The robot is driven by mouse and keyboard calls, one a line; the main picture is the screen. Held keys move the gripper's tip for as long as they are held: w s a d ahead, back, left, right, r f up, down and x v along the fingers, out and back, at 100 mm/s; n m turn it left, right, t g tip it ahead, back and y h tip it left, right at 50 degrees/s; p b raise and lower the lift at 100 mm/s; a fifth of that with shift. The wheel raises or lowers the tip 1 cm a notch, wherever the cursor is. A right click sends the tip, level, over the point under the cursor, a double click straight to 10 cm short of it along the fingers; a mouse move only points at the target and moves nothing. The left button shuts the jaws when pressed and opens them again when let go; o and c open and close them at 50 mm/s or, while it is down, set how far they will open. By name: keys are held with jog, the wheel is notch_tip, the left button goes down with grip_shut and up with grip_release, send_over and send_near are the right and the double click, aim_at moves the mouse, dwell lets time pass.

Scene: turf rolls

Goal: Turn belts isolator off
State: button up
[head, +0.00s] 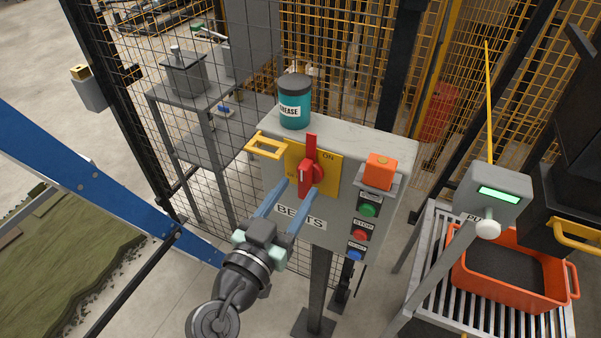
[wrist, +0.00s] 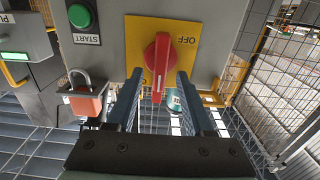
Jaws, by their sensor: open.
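The belts isolator is a red rotary handle (head: 311,172) on a yellow plate (head: 330,182), on the front of a grey cabinet labelled BELTS (head: 300,216). The handle stands upright, its long end up beside the word ON. My gripper (head: 297,184) is open, its two blue fingers reaching to the handle from the lower left. In the wrist view, which is upside down, the red handle (wrist: 157,62) lies between the open fingertips (wrist: 160,78), with OFF beyond it. I cannot tell whether the fingers touch it.
A teal grease tub (head: 294,101) stands on the cabinet top. A yellow bracket (head: 266,146) juts from its left. An orange padlock (head: 380,170) sits on a small ledge at right, above green, red and blue buttons (head: 360,234). Mesh fencing (head: 225,140) stands behind.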

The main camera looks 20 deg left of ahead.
aim_at(302, 183)
jog(key=shift+w, duration=1.5)
grip_shut()
